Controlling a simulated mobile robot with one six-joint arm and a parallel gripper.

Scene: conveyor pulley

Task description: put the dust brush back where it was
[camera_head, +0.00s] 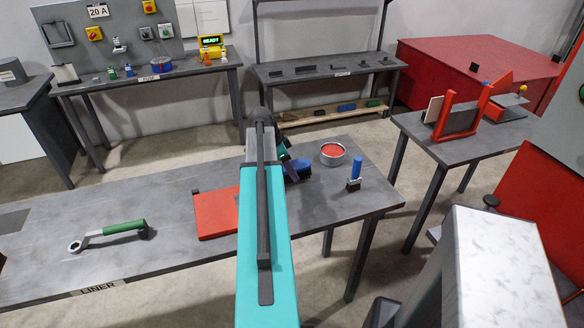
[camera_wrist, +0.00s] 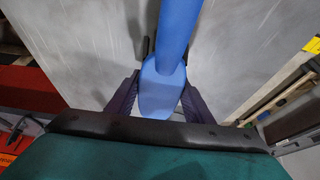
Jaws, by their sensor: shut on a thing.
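A blue dust brush (camera_wrist: 163,85) fills the middle of the wrist view, its long blue body between my two dark fingers. My gripper (camera_wrist: 158,98) is shut on it. In the head view my gripper (camera_head: 289,163) is partly hidden behind my arm, over the right part of the grey table (camera_head: 165,200). The brush's blue part and dark bristles (camera_head: 300,175) show just right of my arm, low near the tabletop. I cannot tell whether the bristles touch it.
A red flat case (camera_head: 215,213) lies left of my arm. A green-handled tool (camera_head: 110,233) lies farther left. Bare tabletop lies between them.

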